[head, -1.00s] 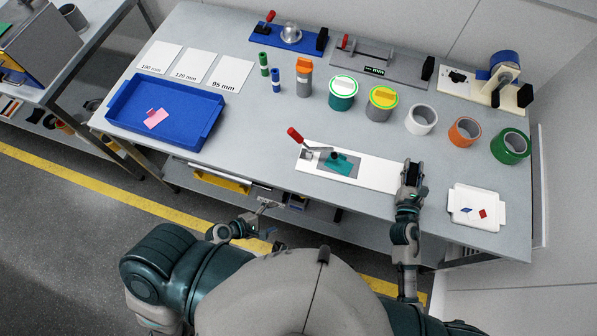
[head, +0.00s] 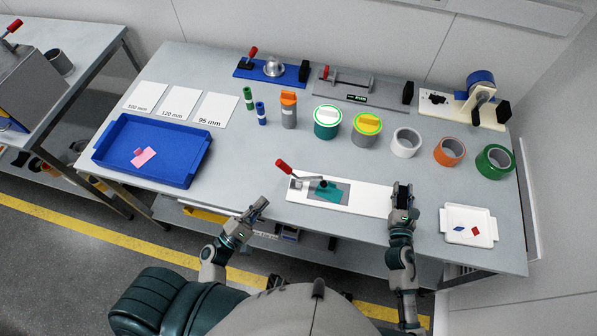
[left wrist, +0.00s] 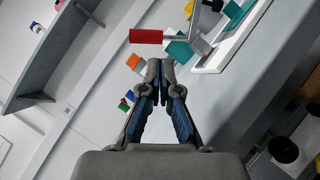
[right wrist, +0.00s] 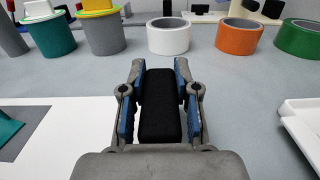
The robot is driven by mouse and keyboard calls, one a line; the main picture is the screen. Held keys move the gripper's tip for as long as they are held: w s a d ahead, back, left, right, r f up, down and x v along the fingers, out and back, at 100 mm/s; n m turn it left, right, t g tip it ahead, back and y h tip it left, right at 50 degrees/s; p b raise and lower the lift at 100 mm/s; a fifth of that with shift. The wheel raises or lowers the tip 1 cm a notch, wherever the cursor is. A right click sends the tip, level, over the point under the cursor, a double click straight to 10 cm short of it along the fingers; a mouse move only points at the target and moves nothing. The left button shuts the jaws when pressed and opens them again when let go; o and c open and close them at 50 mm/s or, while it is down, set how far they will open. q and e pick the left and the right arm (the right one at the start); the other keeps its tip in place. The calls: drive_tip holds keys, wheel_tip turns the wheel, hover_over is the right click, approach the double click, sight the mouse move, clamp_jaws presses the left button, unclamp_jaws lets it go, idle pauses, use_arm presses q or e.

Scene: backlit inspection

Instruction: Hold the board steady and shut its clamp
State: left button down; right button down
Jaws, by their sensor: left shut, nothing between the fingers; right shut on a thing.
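The white board (head: 360,197) lies near the table's front edge, with a grey patch and a teal piece (head: 329,191) on it. Its clamp has a red handle (head: 284,167) that sticks up and out at the board's left end; the left wrist view shows the red handle (left wrist: 146,36) beyond the fingertips. My left gripper (head: 261,203) is shut and empty, in front of the board's left end and apart from the handle. My right gripper (head: 402,188) is shut on the black block (right wrist: 160,105) at the board's right end.
A blue tray (head: 110,158) with pink pieces stands on the left. A white tray (head: 485,241) lies right of my right gripper. The table between the blue tray and the board is clear.

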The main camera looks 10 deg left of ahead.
use_arm(q)
drive_tip(key=shift+w+a+r+n+t+y, duration=0.15)
drive_tip(key=shift+a+y, duration=0.1)
drive_tip(key=shift+a, duration=0.3)
drive_tip(key=shift+w+a+r+n+t+y, duration=0.15)
drive_tip(key=shift+a+y, duration=0.1)
drive_tip(key=shift+a, duration=0.3)
use_arm(e)
drive_tip(key=shift+a+f, duration=0.1)
use_arm(q)
drive_tip(key=shift+w+a, duration=0.1)
drive_tip(key=shift+a, duration=0.2)
drive_tip(key=x, duration=0.9)
drive_tip(key=shift+w, duration=0.25)
drive_tip(key=shift+d+r, duration=0.15)
drive_tip(key=shift+d+r+m+g, duration=0.6)
drive_tip(key=shift+d+r+m, duration=0.15)
drive_tip(key=shift+m, duration=0.35)
drive_tip(key=shift+d+r+m+g, duration=0.6)
drive_tip(key=shift+d+r+m, duration=0.15)
drive_tip(key=shift+m, duration=0.35)
drive_tip(key=v, duration=1)
drive_tip(key=shift+r, duration=0.15)
